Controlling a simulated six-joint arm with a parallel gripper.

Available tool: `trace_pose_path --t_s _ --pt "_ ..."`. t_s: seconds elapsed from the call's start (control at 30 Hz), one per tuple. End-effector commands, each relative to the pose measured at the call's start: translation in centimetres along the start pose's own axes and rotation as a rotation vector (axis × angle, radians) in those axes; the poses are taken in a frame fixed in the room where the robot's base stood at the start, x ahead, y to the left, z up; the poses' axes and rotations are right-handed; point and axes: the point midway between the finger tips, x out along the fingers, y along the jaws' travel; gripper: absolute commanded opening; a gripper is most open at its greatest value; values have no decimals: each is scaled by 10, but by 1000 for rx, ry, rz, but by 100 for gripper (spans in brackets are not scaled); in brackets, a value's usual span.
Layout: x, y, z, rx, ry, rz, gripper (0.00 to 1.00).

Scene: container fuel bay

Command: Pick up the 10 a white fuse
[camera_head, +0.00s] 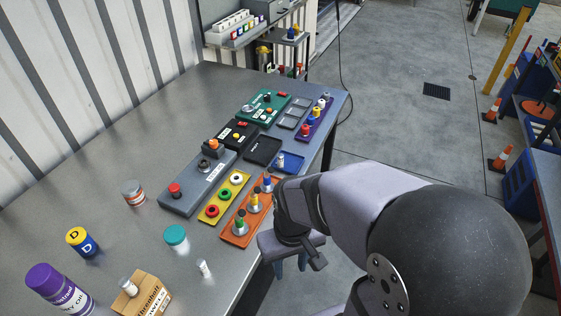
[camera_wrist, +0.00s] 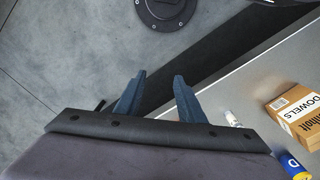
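A small white, fuse-like cylinder (camera_head: 204,268) stands on the grey table near its front edge. It also shows in the wrist view (camera_wrist: 232,118), right of my fingers. A similar white-and-grey piece (camera_head: 128,287) is at the cardboard box, and another small white piece (camera_head: 281,160) is in the blue tray. The markings are too small to read, so I cannot tell which is the 10 A one. My gripper (camera_head: 290,264) is open and empty, beyond the table's front edge and right of the near white cylinder. In the wrist view, its two blue fingers (camera_wrist: 159,85) are apart with floor behind them.
The dowels box (camera_head: 150,293), a purple-capped can (camera_head: 60,290), a yellow-blue D battery (camera_head: 82,242) and a teal-lidded jar (camera_head: 176,238) stand near the cylinder. An orange panel with coloured plugs (camera_head: 238,232) and a grey button box (camera_head: 183,199) lie further back.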

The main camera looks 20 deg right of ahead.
Motion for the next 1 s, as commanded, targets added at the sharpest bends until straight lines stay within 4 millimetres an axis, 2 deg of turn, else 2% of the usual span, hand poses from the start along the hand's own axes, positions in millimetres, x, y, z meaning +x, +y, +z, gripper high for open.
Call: trace_pose_path --t_s 0.1,0.13,0.53,1.0 --pt "0 0 0 0 0 0 36" --pt "0 0 0 0 0 0 39" --pt "-6 0 -1 0 3 0 39" --pt "-76 1 -5 2 6 0 39"
